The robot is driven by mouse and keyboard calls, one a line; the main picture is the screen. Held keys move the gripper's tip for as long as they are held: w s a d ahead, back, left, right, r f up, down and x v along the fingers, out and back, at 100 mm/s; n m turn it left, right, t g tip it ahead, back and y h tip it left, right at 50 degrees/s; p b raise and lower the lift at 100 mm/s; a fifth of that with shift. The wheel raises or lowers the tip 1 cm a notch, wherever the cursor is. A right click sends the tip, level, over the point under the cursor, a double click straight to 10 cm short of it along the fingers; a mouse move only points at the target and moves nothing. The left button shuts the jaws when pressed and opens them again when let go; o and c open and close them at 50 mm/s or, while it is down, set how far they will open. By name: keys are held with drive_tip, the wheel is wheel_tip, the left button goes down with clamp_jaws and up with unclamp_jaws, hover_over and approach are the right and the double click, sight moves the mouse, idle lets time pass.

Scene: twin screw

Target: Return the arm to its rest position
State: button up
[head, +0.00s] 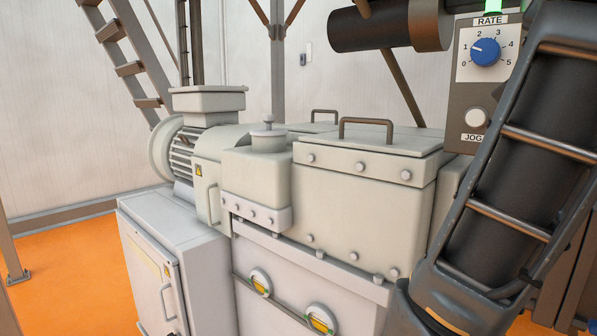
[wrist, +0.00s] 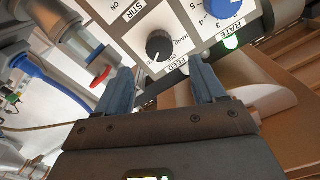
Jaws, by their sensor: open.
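My gripper (wrist: 160,64) shows in the wrist view with its two blue-grey fingers spread apart and nothing between them. The fingertips point at a control panel with a black selector knob (wrist: 159,45) and a blue rate knob (wrist: 222,14). The black knob shows beyond the gap between the fingers; I cannot tell how far off it is. In the head view my arm (head: 510,180) rises along the right side, and the gripper itself is out of that picture.
In the head view a pale machine (head: 360,205) with a handled lid fills the middle. The panel's blue rate knob (head: 486,52) and white jog button (head: 475,118) are close to my arm. A red valve handle (wrist: 101,77) is left of the gripper. Orange floor (head: 75,265) lies left.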

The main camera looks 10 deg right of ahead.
drive_tip(key=w+a+f+n+t+y, duration=0.3)
drive_tip(key=f+n, duration=0.4)
drive_tip(key=f, duration=0.6)
drive_tip(key=a+f+n+t+y, duration=0.35)
drive_tip(key=f+n, duration=0.25)
drive_tip(key=f, duration=0.6)
drive_tip(key=s+a+f+n+y, duration=0.25)
drive_tip(key=s+f, duration=0.25)
drive_tip(key=f, duration=0.3)
drive_tip(key=s+a+f+n+y, duration=0.2)
drive_tip(key=s+a+f, duration=0.1)
drive_tip(key=s+f, duration=0.3)
drive_tip(key=s+a+f+g+y, duration=0.1)
drive_tip(key=s+f, duration=0.1)
drive_tip(key=s, duration=0.6)
drive_tip(key=s+a+f+m+y, duration=0.1)
drive_tip(key=s+a+f, duration=0.1)
drive_tip(key=s, duration=0.6)
drive_tip(key=s+a+f+g+y, duration=0.1)
drive_tip(key=s+f, duration=0.3)
drive_tip(key=s, duration=0.4)
drive_tip(key=shift+s+a+f+m+g, duration=0.2)
drive_tip(key=shift+s+a+m+g, duration=0.15)
drive_tip(key=shift+a, duration=0.1)
